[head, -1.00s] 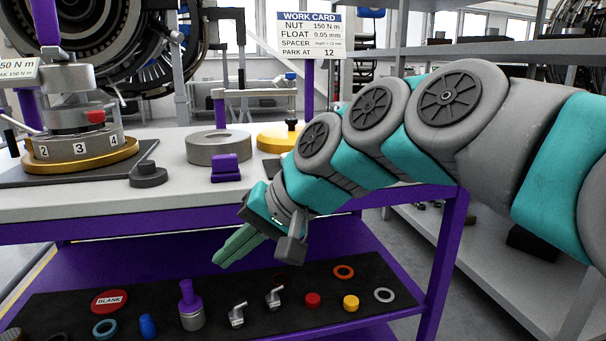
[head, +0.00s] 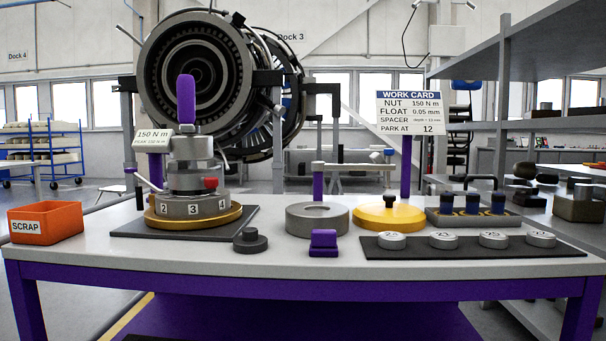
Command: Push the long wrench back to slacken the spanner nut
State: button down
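The nut fixture (head: 193,207) stands on a dark mat at the left of the bench, a grey drum numbered 2, 3, 4 on a gold ring. A grey head (head: 192,148) sits above it. An upright purple grip (head: 186,102) rises behind the head; it looks like the long wrench's handle, but its shaft is not clear. A thin grey lever (head: 148,181) sticks out at the left. A red knob (head: 210,183) is on the front. The spanner nut itself cannot be made out. My gripper is not in view now.
An orange scrap bin (head: 46,222) stands at the left. A grey ring (head: 317,219), purple block (head: 323,241), gold disc (head: 388,215) and black tray (head: 474,249) of silver discs lie to the right. The readout (head: 154,139) shows 150 N m. The bench's front edge is clear.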

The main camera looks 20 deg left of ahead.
aim_at(186, 83)
jog(key=u, duration=1.6)
